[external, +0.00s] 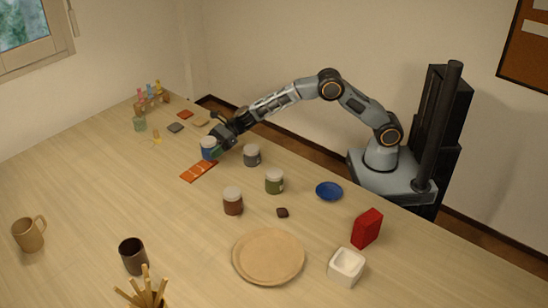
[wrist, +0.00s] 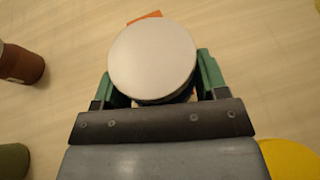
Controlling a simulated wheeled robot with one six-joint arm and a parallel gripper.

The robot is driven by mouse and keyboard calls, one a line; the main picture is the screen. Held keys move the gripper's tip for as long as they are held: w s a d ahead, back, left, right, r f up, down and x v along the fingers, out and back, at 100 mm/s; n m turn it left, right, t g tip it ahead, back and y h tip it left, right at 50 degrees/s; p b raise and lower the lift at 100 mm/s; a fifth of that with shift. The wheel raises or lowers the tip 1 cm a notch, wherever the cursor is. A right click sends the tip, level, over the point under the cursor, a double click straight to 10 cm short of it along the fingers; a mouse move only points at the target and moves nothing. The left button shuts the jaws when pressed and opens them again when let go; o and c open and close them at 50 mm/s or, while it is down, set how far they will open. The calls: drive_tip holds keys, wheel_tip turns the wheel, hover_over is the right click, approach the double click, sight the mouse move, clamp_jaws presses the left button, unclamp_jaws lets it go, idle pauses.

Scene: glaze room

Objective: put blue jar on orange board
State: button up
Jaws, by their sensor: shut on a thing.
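The blue jar (external: 208,154) has a white lid and is upright between the fingers of my gripper (external: 216,148). In the wrist view the pale lid (wrist: 152,60) fills the space between the green fingertips (wrist: 154,80), which are shut on the jar. The orange board (external: 198,171) lies flat on the table just in front of the jar in the external view. An orange edge (wrist: 145,17) also shows past the lid in the wrist view. Whether the jar touches the table is not clear.
A grey jar (external: 252,155), a green jar (external: 274,182) and a brown jar (external: 232,202) stand to the right of the board. A dark tile (external: 175,128) and small bottles (external: 150,98) are farther back.

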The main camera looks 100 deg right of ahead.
drive_tip(key=o, duration=1.1)
drive_tip(key=shift+c, duration=0.2)
